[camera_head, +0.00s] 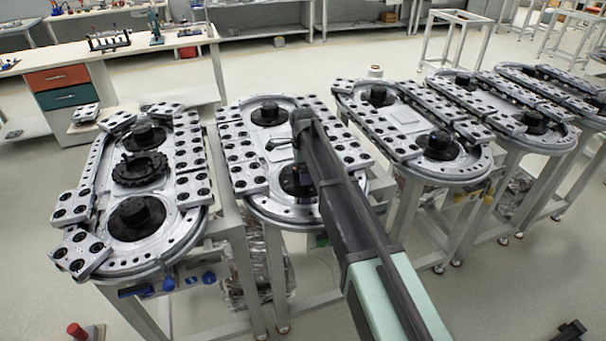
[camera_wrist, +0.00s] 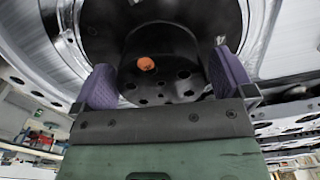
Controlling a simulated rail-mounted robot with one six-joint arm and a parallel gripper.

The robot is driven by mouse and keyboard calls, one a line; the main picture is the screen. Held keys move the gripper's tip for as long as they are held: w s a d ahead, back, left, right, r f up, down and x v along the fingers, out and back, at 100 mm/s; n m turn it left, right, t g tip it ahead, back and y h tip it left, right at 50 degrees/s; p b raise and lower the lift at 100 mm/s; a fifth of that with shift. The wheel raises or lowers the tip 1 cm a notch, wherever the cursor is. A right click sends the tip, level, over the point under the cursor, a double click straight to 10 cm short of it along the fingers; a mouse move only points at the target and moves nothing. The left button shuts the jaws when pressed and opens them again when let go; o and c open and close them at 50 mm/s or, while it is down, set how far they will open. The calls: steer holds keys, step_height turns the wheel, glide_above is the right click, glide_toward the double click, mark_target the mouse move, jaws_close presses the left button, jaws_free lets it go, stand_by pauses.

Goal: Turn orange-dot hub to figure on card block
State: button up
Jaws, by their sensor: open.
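The hub (camera_wrist: 178,50) is a black round cylinder with several holes in its end face. Its orange dot (camera_wrist: 145,64) lies left of the middle of that face in the wrist view. My gripper (camera_wrist: 162,64) is open, with one purple finger pad on each side of the hub. A gap shows between the pads and the hub; I cannot tell whether either touches. In the head view my arm reaches over the second ring track (camera_head: 259,211) from the left and partly hides its near black hub (camera_head: 290,183). I cannot make out a card block with a figure.
Another ring track (camera_head: 180,229) stands at the left, and several more stand to the right, including one (camera_head: 447,177) with a pale plate in its middle. A workbench (camera_head: 130,52) with drawers is at the back left.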

steer(key=shift+c, duration=0.2)
steer(key=c, duration=0.7)
steer(key=shift+n, duration=0.3)
